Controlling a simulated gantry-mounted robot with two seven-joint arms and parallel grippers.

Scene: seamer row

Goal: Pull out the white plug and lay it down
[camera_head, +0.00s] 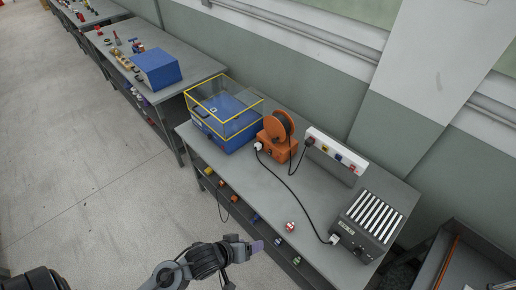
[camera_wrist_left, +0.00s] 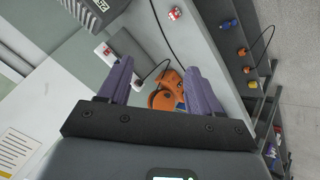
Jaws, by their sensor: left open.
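A white plug (camera_head: 258,146) sits at the left side of the orange cable reel unit (camera_head: 279,146) on the grey bench. My left gripper (camera_head: 256,246), with purple fingers, is in front of the bench, apart from both plugs. In the left wrist view its fingers (camera_wrist_left: 160,72) are spread with nothing held; the orange unit (camera_wrist_left: 168,90) shows beyond them. My right gripper is not in view.
A blue case with a clear, yellow-edged cover (camera_head: 227,112) stands left of the reel. A red-and-white plug-like piece (camera_head: 290,227) lies near the bench's front edge. Several coloured pieces sit on the lower shelf (camera_head: 240,205). The bench front-middle is mostly clear.

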